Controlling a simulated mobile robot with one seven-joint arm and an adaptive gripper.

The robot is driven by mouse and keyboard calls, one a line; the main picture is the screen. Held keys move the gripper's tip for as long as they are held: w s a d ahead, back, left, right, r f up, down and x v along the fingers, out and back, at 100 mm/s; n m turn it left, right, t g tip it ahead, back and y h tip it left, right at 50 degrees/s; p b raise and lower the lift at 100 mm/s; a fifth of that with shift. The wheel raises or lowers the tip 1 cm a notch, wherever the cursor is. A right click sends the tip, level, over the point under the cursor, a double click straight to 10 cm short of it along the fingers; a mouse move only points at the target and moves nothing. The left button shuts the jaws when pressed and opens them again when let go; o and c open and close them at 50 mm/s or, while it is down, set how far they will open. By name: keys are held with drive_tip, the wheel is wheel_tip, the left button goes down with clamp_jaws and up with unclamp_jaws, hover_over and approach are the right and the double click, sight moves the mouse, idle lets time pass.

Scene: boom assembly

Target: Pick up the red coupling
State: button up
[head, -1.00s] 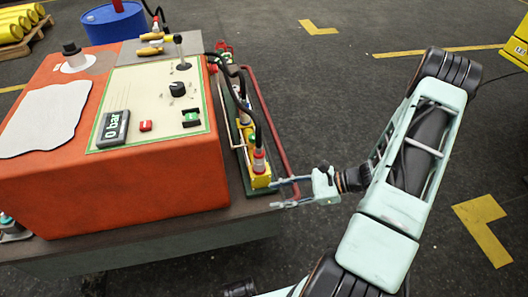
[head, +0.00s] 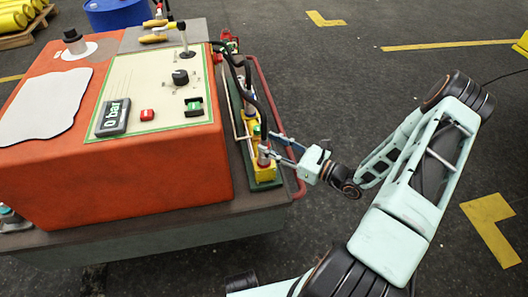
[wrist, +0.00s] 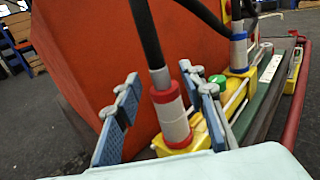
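The red coupling (wrist: 168,106) shows in the wrist view as an upright cylinder with red bands and a pale middle. A black hose runs up from its top, and its base meets a yellow block (wrist: 205,137). My gripper (wrist: 160,98) is open, with one blue-padded finger left of the coupling and the other right of it. The coupling appears between the fingers; contact is not clear. In the head view my gripper (head: 270,147) is at the near end of the yellow block and partly hides the coupling.
A second coupling with a blue band (wrist: 239,50) stands farther along the row, with its own hose. The orange control box (head: 120,180) is close on the left. A red rail (head: 281,125) runs along the bench's right edge. Open floor lies to the right.

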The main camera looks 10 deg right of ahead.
drive_tip(key=shift+x, duration=1.5)
drive_tip(key=shift+c, duration=0.5)
clamp_jaws()
